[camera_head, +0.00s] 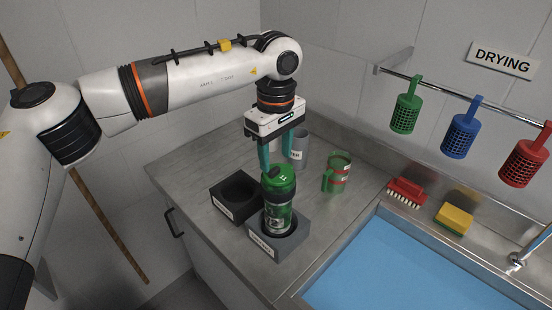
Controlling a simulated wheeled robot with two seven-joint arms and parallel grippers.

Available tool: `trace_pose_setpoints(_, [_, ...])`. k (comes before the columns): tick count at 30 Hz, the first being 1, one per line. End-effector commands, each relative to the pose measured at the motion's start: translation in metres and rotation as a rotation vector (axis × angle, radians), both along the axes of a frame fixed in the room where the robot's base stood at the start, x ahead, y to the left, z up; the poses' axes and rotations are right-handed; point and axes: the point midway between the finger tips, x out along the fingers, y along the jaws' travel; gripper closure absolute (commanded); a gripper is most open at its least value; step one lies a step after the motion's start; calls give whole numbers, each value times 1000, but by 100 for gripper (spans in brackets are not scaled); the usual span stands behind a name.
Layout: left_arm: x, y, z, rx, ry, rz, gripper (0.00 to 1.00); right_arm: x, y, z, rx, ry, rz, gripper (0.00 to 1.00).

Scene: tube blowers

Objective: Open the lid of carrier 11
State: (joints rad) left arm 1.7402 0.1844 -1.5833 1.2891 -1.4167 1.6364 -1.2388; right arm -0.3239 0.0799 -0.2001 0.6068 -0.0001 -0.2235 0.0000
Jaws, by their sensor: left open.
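A carrier (278,215), a dark green see-through cylinder with a bright green lid (279,178), stands upright in a grey square holder (262,246). The lid sits on top of it, with a dark latch-like part at its left. The number on the carrier is too small to read surely. My left gripper (277,160) points down from above with its two teal fingers apart, right over the lid. The fingertips are near the lid's top; whether they touch it I cannot tell. My right gripper is out of view.
A black holder (228,205) with an empty round opening stands left of the carrier. A grey cup (300,152) and a green container with red bands (338,175) stand behind. A blue-filled sink (400,270), red brush (405,192) and yellow sponge (455,217) lie right.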

Motion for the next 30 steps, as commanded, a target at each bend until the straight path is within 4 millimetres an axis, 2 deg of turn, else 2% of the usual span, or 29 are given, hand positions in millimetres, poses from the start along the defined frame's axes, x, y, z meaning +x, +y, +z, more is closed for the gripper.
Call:
trace_pose_setpoints(3, [0, 0, -16, -1, 2, 0, 51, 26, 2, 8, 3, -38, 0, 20])
trace_pose_setpoints(7, [0, 0, -28, -1, 1, 0, 51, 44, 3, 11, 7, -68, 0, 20])
trace_pose_setpoints(11, [0, 0, -33, -2, 1, 0, 51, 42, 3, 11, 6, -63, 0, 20])
trace_pose_setpoints(17, [0, 0, -34, -2, -1, 0, 51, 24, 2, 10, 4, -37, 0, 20])
trace_pose_setpoints(18, [0, 0, -34, -2, -1, 0, 53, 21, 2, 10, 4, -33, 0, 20])
trace_pose_setpoints(20, [0, 0, -34, -2, -1, 0, 62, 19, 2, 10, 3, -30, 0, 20])
trace_pose_setpoints(26, [0, 0, -33, -2, -1, 0, 95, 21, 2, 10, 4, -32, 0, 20])
trace_pose_setpoints(30, [0, -1, -34, -2, -1, 4, 96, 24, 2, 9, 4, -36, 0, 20])
